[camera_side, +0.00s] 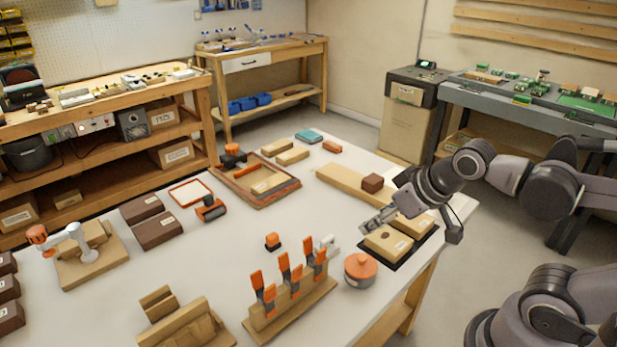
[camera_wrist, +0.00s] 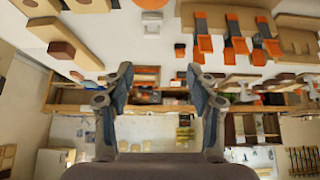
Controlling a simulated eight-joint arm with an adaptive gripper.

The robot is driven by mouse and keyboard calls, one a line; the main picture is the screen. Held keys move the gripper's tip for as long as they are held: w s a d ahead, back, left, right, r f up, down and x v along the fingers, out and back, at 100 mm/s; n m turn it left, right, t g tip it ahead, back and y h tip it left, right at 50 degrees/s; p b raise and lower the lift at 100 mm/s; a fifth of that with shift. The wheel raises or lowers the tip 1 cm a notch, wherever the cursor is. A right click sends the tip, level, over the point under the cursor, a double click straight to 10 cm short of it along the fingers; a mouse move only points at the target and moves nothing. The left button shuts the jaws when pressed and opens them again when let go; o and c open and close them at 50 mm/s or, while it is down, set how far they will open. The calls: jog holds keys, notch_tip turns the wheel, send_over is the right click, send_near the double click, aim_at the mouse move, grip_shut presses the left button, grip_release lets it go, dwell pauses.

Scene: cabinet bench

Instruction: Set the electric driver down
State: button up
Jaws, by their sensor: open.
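An orange-and-dark tool (camera_side: 210,208) lies on the white table beside a red-outlined square (camera_side: 190,192). It looks most like the electric driver, but it is too small to be sure. My gripper (camera_side: 375,222) is at the right side of the table, above tan boxes (camera_side: 388,242) on a dark mat, far from that tool. In the wrist view my gripper (camera_wrist: 160,75) has its two fingers wide apart with nothing between them. I cannot make out the driver in the wrist view.
An orange-lidded pot (camera_side: 361,268) and a rack of orange clamps (camera_side: 290,290) stand near my gripper. A wooden tray (camera_side: 292,192) lies farther back. A white-and-orange device (camera_side: 72,240) stands on a wooden block at left. The table's middle has clear room.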

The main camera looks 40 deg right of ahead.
dwell(0.4)
jog(key=w+d+f+n+g+h, duration=0.1)
jog(key=w+d+n+g+h, duration=0.35)
jog(key=d, duration=0.65)
jog(key=w+d+n+g+h, duration=0.2)
jog(key=w+d+n+h, duration=0.25)
jog(key=w+d, duration=0.5)
jog(key=s+d+f+g+h, duration=0.1)
jog(key=d+f+g+h, duration=0.1)
jog(key=d+f+g, duration=0.1)
jog(key=s+d+f+n+g+h, duration=0.1)
jog(key=s+d+f+g+h, duration=0.1)
jog(key=d+f+g, duration=0.2)
jog(key=s+d+f+n+g+h, duration=0.1)
jog(key=d+f+g+h, duration=0.1)
jog(key=d+f, duration=0.3)
jog(key=shift+s+f+g, duration=0.1)
jog(key=shift+s+g, duration=0.15)
jog(key=shift+g, duration=0.5)
jog(key=shift+s+d, duration=0.25)
jog(key=shift+d, duration=0.1)
jog(key=x, duration=0.9)
jog(key=shift+s+d, duration=0.15)
jog(key=shift+d, duration=0.25)
grip_shut()
